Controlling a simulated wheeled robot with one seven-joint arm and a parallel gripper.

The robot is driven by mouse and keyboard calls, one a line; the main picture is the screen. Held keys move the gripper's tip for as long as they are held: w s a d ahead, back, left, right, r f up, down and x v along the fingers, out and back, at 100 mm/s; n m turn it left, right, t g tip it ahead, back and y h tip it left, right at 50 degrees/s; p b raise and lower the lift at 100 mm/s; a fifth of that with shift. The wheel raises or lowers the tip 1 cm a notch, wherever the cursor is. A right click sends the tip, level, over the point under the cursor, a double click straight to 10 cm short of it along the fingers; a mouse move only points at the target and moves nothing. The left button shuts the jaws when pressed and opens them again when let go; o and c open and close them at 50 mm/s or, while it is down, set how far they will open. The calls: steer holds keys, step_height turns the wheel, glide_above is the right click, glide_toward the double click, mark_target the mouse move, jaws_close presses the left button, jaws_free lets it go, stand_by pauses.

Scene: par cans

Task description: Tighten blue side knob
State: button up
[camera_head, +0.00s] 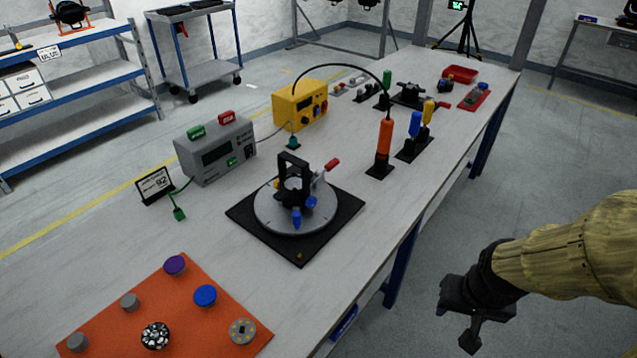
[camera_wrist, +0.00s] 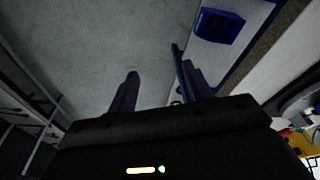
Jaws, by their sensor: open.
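A black yoke-like fixture (camera_head: 293,185) stands on a round grey turntable (camera_head: 268,210) on a black square base near the middle of the bench. Two blue knob-like parts sit low on its front and right: one blue knob (camera_head: 312,202) on the right and another blue part (camera_head: 297,218) pointing down at the front. I cannot tell which is the side knob or how tight it is. A red handle (camera_head: 332,164) sticks out at the right. My gripper (camera_head: 470,328) hangs off the bench's right side, apart from the fixture. In the wrist view its two fingers (camera_wrist: 160,92) are spread and empty.
An orange mat (camera_head: 130,318) with several round caps lies at the front left. A grey power box (camera_head: 215,152), yellow box (camera_head: 300,105) and orange-handled screwdriver (camera_head: 385,140) stand farther back. The bench's right edge lies between my gripper and the fixture. A blue bin (camera_wrist: 218,26) shows in the wrist view.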

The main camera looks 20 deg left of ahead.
step_height(320, 180, up, 8)
steer(key=s+a+m+g+y+p, duration=0.2)
steer(key=a+g+p, duration=0.1)
steer(key=p, duration=0.7)
steer(key=w+a+f+m+g+y, duration=0.1)
steer(key=a+f+m+g+y, duration=0.3)
steer(key=a+m+y, duration=0.5)
steer(key=w+a+f+m+t+y, duration=0.1)
steer(key=w+m+t+y, duration=0.1)
steer(key=w+m+t, duration=0.1)
steer(key=w+a+f+m+t+y, duration=0.2)
steer(key=w+m+t, duration=0.2)
steer(key=w, duration=0.2)
steer(key=w+a+f+m+t+y, duration=0.1)
steer(key=w+m+t, duration=0.2)
steer(key=w, duration=0.1)
steer(key=shift+w+a+f+m+t+y+p, duration=0.25)
steer(key=shift+w+a+m+t+y+p, duration=0.05)
steer(key=shift+w+a+m+y+p, duration=0.1)
steer(key=shift+w+d+f+m+t, duration=0.15)
steer(key=shift+w+m+t, duration=0.15)
steer(key=shift+t, duration=0.2)
